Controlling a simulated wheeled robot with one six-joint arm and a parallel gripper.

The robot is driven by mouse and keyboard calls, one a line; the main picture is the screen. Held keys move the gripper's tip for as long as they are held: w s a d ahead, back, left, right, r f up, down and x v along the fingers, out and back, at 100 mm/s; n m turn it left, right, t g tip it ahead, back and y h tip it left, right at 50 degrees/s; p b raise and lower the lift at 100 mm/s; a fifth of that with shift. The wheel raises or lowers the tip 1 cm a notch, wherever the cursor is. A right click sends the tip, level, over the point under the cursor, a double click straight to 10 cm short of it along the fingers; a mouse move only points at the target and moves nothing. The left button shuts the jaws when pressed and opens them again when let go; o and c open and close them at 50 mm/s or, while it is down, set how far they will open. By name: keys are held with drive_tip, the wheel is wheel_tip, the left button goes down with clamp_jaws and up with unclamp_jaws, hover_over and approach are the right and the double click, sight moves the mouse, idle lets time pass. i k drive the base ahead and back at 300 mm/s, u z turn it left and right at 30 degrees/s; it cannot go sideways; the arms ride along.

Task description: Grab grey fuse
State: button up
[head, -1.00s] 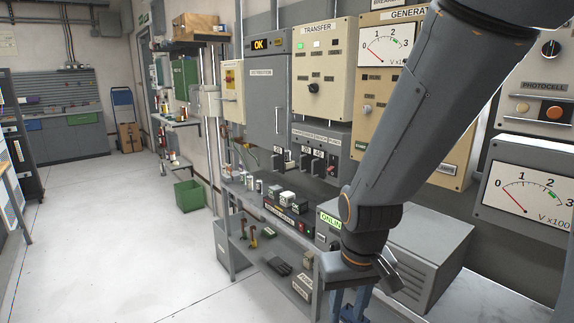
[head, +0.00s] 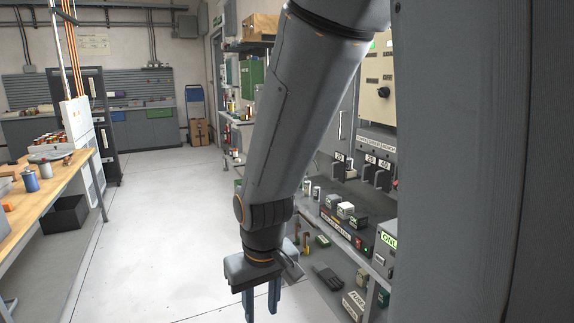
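My gripper (head: 261,305) hangs down at the bottom centre of the head view. Its two blue fingers are apart with a gap between them, and the tips reach the lower picture edge. Nothing shows between them. To its right, small pale cylinders (head: 312,190) stand on the rack's worktop. Beside them are several fuse-like blocks: a whitish-grey one (head: 332,201), a white-topped one (head: 346,210) and a dark green one (head: 358,220). I cannot tell which is the grey fuse. The gripper is apart from all of them.
Dark switches (head: 370,170) marked with numbers sit on the panel above the worktop. A lower shelf (head: 318,282) holds dark items and labelled boxes. A wooden bench (head: 75,165) stands at left. The white floor (head: 160,220) between is clear. My arm hides part of the racks.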

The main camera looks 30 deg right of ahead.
sight(349, 163)
drive_tip(key=u, duration=0.3)
drive_tip(key=i, duration=1.55)
drive_tip(key=z, duration=0.65)
